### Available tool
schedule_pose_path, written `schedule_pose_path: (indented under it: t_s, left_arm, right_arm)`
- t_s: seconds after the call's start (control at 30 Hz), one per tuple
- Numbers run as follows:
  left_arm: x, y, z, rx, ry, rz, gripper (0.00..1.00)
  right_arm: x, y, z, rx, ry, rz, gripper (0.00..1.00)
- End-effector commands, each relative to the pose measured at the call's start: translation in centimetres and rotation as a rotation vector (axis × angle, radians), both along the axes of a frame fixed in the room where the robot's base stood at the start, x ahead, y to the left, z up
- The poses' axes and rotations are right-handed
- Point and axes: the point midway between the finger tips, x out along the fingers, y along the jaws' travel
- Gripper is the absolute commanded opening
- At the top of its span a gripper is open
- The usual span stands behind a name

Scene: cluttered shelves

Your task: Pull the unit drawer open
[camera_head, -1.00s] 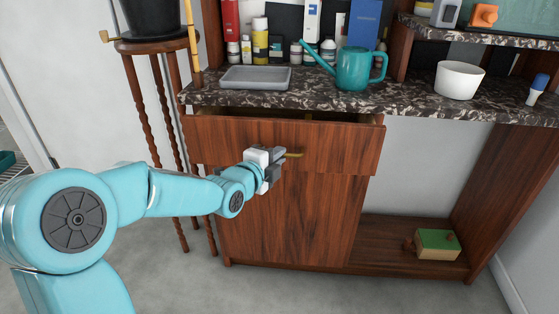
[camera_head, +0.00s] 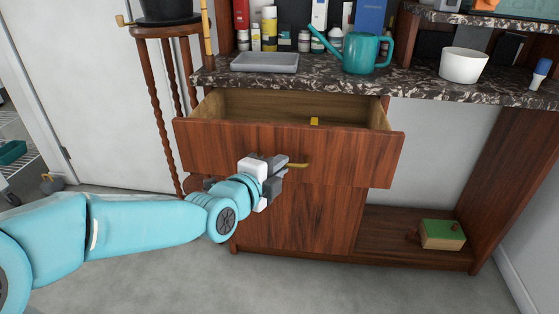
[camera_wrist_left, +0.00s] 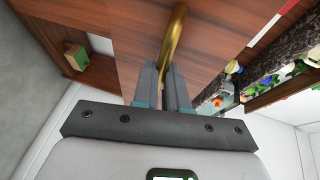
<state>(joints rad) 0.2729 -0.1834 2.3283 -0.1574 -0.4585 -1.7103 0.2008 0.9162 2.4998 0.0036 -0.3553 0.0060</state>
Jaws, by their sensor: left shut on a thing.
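The unit drawer (camera_head: 340,151) has a dark reddish wood front and stands well out from the unit, with its pale inside showing. A small yellow thing (camera_head: 314,121) lies in it. A brass handle (camera_head: 298,165) is on the drawer front. My left gripper (camera_head: 277,170) is shut on the handle. In the left wrist view the two grey fingers (camera_wrist_left: 164,88) close around the brass handle (camera_wrist_left: 174,35). My right gripper is not in view.
Above the drawer, a dark marble top holds a grey tray (camera_head: 264,62), a teal watering can (camera_head: 357,54) and a white bowl (camera_head: 464,65). A plant stand (camera_head: 165,32) is at left. A green-topped wooden box (camera_head: 442,235) sits on the low shelf. The floor in front is clear.

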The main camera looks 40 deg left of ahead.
Motion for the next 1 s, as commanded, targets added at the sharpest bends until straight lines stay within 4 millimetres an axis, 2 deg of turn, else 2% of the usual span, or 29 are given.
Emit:
schedule_pose_path:
  t_s: [0.2,0.6,0.63,0.67,0.7,1.0]
  left_arm:
    - [-1.2,-0.6,0.1,0.001,-0.003,0.002,0.0]
    - [-1.5,-0.9,0.1,0.0,-0.002,0.002,0.0]
    - [-1.6,-0.9,0.1,0.0,-0.002,0.002,0.22]
    - [-1.6,-0.9,0.1,0.0,-0.002,0.002,0.32]
    - [-1.6,-0.9,0.1,0.0,-0.002,0.002,0.37]
    - [-1.7,-0.9,0.1,0.0,-0.002,0.001,0.37]
  right_arm:
    - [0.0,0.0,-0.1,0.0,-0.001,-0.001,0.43]
    - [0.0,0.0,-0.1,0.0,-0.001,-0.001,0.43]
    - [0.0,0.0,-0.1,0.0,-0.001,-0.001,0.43]
    - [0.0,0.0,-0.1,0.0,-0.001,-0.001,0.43]
    - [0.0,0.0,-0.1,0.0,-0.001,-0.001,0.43]
    - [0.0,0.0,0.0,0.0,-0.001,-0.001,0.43]
